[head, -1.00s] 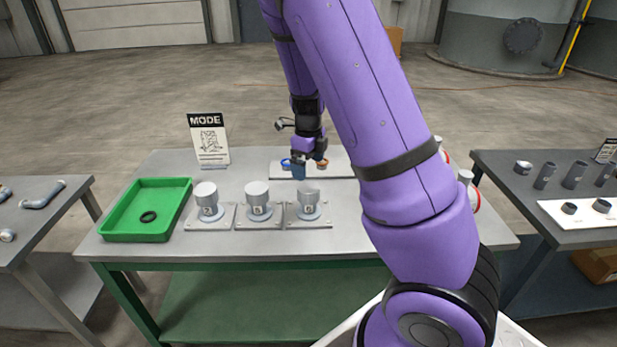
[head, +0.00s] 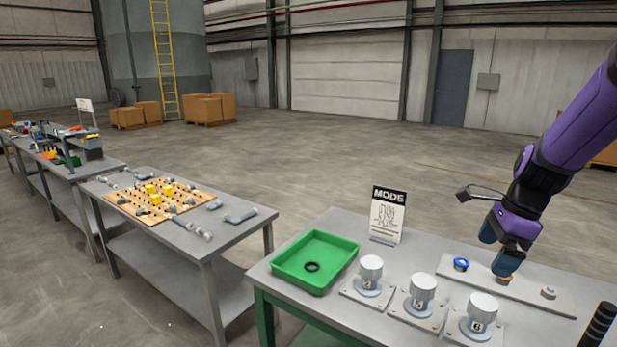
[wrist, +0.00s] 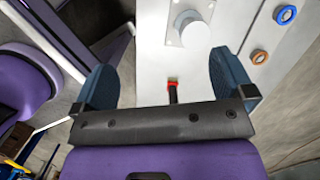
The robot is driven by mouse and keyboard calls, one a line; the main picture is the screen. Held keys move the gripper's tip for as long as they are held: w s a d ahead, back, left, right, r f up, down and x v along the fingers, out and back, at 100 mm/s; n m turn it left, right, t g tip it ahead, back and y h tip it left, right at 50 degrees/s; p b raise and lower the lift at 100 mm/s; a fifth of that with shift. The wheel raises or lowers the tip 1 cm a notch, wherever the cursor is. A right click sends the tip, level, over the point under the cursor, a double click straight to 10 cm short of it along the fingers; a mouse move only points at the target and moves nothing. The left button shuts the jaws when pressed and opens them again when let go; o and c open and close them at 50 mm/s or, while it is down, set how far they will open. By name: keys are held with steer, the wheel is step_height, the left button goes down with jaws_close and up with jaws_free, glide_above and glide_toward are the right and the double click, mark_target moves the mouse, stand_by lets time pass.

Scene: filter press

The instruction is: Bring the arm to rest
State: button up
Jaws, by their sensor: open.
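My gripper (head: 497,247) is open and empty, above the work table's back right part. In the head view it overlaps the pale plate (head: 520,290) with the blue ring (head: 461,264) and the orange ring (head: 503,281). The blue ring (wrist: 286,14) and orange ring (wrist: 259,57) lie off to the right there, apart from the fingers. My purple arm comes in from the right of the head view.
Several grey capped cylinders (head: 421,290) stand on base plates along the table. A green tray (head: 316,262) holds a black ring (head: 312,267). A MODE sign (head: 388,214) stands behind. A dark handle (head: 598,326) rises at the front right. Another table with a pegboard (head: 160,199) is left.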

steer(key=s+a+r+n+t+h, duration=0.1)
steer(key=s+a+r+n+t, duration=0.1)
steer(key=s+r+n, duration=0.5)
steer(key=s+a+r+n+t+h, duration=0.1)
steer(key=s+a+r+n, duration=0.3)
steer(key=s+n, duration=0.9)
steer(key=shift+s+a+r+n+t, duration=0.4)
steer(key=shift+r+n, duration=0.3)
steer(key=shift+r, duration=1.05)
steer(key=shift+w, duration=0.1)
